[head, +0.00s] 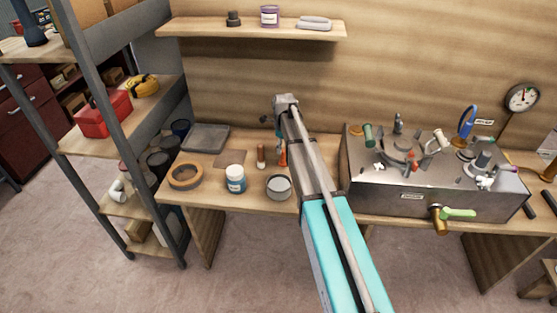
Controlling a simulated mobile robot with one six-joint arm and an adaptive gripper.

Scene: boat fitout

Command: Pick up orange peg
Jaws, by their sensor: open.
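An orange peg-like piece (283,157) stands on the wooden workbench (215,199), just left of my arm and partly hidden by it. A short reddish-brown peg with a pale band (261,155) stands to its left. My gripper (280,132) is at the far end of my arm, seemingly just above the orange piece. The arm hides most of it, and its fingertips are too small to make out. I see nothing held in it.
A white-lidded blue jar (236,179), a round grey tin (278,187) and an orange-brown ring (185,176) stand on the bench. A metal fixture box (385,200) with valves is right. A shelf (250,29) hangs above; a rack (105,105) stands left.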

